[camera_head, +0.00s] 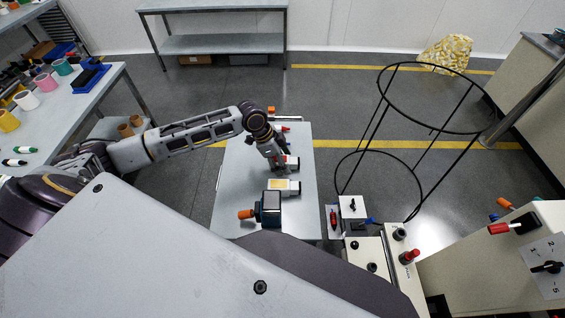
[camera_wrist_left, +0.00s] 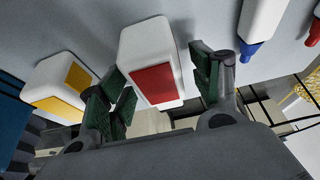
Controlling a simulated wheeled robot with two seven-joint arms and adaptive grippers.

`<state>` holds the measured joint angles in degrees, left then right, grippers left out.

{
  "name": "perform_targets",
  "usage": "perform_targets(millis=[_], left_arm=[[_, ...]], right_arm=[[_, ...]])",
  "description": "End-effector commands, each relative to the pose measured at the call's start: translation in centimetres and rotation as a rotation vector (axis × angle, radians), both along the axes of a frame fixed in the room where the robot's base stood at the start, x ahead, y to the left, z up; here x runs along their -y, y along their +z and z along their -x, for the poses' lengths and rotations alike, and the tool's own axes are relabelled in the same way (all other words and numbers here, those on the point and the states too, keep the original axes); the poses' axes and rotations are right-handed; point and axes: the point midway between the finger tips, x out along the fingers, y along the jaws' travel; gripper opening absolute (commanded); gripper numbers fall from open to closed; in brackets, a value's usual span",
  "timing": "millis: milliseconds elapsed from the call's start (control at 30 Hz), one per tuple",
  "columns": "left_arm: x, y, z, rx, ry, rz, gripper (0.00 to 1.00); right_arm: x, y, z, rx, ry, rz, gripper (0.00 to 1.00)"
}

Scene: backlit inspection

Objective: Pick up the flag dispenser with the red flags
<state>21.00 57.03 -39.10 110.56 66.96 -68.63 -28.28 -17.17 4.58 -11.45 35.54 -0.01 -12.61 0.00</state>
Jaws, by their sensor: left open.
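The flag dispenser with red flags is a white block with a red face (camera_wrist_left: 153,84); in the wrist view it stands between the two green-padded fingers of my left gripper (camera_wrist_left: 160,68). The fingers are open, one on each side of it; I cannot tell whether either touches it. In the head view my left gripper (camera_head: 278,160) reaches down over the table at this dispenser (camera_head: 291,162), partly covering it. A similar white dispenser with a yellow face (camera_head: 287,187) lies nearer to me; it also shows at left in the wrist view (camera_wrist_left: 62,82). My right gripper is not seen.
On the narrow grey table (camera_head: 235,185), a dark device with an orange handle (camera_head: 268,211) stands near the front edge. A white piece with a blue tip (camera_wrist_left: 262,22) is right of the gripper. A black wire frame (camera_head: 420,155) and a control box (camera_head: 353,212) stand to the right.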

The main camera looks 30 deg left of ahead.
Motion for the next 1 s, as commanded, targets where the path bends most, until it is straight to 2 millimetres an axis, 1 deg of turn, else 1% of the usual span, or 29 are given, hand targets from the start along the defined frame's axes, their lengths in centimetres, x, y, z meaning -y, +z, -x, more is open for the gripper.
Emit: perform_targets(millis=[100, 500, 567, 900, 1000], left_arm=[[0.09, -0.26, -0.06, 0.001, 0.000, 0.000, 0.64], [0.08, -0.23, -0.05, 0.001, -0.001, -0.001, 0.64], [0.08, -0.23, -0.05, 0.001, -0.001, -0.001, 0.58], [0.07, -0.22, -0.06, 0.001, 0.000, 0.000, 0.15], [0.08, -0.20, -0.07, 0.002, -0.001, 0.000, 0.15]], right_arm=[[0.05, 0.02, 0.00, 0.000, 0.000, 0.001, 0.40], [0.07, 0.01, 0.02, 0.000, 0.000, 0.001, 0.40], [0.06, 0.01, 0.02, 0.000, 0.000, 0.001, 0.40], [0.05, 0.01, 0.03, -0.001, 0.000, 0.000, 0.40], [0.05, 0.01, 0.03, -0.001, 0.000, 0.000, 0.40]])
